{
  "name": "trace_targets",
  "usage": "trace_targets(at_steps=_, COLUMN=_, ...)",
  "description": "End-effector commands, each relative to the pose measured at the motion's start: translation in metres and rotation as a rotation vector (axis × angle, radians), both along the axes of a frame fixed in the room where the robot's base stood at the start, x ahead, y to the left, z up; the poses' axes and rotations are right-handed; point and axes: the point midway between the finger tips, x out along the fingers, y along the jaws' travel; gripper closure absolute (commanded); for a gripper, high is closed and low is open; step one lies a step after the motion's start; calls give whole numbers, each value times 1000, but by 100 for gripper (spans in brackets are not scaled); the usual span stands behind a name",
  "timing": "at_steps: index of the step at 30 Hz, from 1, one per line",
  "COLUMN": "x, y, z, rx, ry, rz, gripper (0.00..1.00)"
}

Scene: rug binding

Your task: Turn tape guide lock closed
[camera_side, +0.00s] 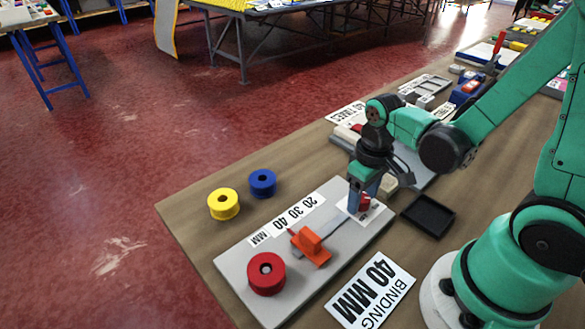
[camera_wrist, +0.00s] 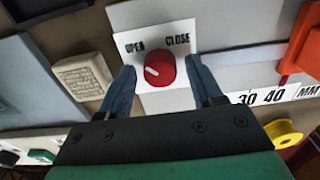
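The tape guide lock is a red knob (camera_wrist: 160,69) on a white plate (camera_wrist: 182,30) marked OPEN and CLOSE. Its white pointer line slants up-left, toward the OPEN word. In the side view the knob (camera_side: 365,202) shows partly behind my fingers at the far end of the grey guide board (camera_side: 235,265). My gripper (camera_wrist: 161,82) is open, with one blue finger on each side of the knob. A small gap shows on both sides in the wrist view. In the side view my gripper (camera_side: 363,203) points down at the plate.
An orange slider (camera_side: 312,246) sits on the board beside the 20 30 40 MM scale (camera_side: 290,218). A red roll (camera_side: 266,273) is on the board; yellow (camera_side: 223,204) and blue (camera_side: 262,183) rolls stand off it. A black tray (camera_side: 428,215) and a "BINDING 40 MM" card (camera_side: 370,291) lie nearby.

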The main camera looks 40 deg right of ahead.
Motion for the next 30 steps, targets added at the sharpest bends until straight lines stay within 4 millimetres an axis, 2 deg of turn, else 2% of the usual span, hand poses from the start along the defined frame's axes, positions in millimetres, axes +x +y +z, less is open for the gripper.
trace_targets(at_steps=1, x=0, y=0, z=0, rx=0, ry=0, rz=0, gripper=58)
trace_targets(at_steps=5, x=0, y=0, z=0, rx=0, ry=0, rz=0, gripper=95)
trace_targets(at_steps=6, x=0, y=0, z=0, rx=0, ry=0, rz=0, gripper=100)
trace_targets(at_steps=17, x=0, y=0, z=0, rx=0, ry=0, rz=-50, gripper=100)
trace_targets(at_steps=23, x=0, y=0, z=0, rx=0, ry=0, rz=-168, gripper=100)
trace_targets(at_steps=30, x=0, y=0, z=0, rx=-1, ry=0, rz=-383, gripper=100)
